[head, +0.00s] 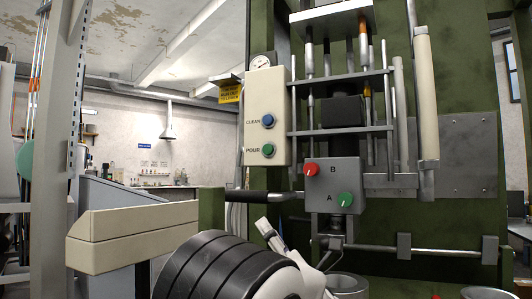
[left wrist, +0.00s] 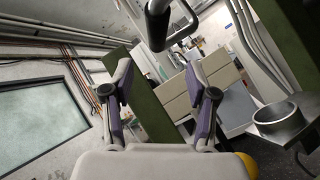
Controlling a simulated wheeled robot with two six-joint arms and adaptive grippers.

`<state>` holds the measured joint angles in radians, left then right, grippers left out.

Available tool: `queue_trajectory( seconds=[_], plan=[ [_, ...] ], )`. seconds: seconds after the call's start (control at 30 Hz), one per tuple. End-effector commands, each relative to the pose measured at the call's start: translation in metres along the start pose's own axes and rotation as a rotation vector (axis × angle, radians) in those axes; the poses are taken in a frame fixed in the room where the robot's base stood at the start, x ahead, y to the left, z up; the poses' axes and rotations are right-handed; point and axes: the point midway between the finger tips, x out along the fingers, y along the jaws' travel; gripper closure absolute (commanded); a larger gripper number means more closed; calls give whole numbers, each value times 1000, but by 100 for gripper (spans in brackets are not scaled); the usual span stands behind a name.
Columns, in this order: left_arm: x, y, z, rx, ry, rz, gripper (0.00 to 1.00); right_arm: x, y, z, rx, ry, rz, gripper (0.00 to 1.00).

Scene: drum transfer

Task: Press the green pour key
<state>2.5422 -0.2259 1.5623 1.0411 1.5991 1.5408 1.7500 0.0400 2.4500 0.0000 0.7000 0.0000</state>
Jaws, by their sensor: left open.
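The green pour key (head: 268,150) is a round green button on a cream control panel (head: 267,100), beside the word POUR. It shows unobstructed in the head view. A blue key (head: 268,121) marked CLEAN sits above it. My left gripper (head: 298,240) is low in the head view, below the panel and apart from the key. In the left wrist view its two fingers (left wrist: 166,88) stand wide apart with nothing between them. I cannot pick out the pour key in the left wrist view. My right gripper is in neither view.
A grey box (head: 334,186) with a red knob (head: 311,169) and a green knob (head: 344,199) sits right of the panel. A dark bar (head: 258,197) juts out below the panel. A metal cup (left wrist: 278,113) is at the right in the left wrist view.

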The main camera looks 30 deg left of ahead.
Motion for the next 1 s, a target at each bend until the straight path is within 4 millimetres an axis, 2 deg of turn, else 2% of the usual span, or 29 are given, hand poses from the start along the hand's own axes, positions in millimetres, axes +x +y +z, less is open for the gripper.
queue_trajectory(
  seconds=[0.3,0.33,0.47,0.5,1.0],
  plan=[
    [0,0,0,0,0,0,42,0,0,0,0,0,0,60],
    [0,0,0,0,0,0,49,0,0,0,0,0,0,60],
    [0,0,0,0,0,0,95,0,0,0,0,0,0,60],
    [0,0,0,0,0,0,100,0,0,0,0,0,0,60],
    [0,0,0,0,0,0,100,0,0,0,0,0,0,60]
  ],
)
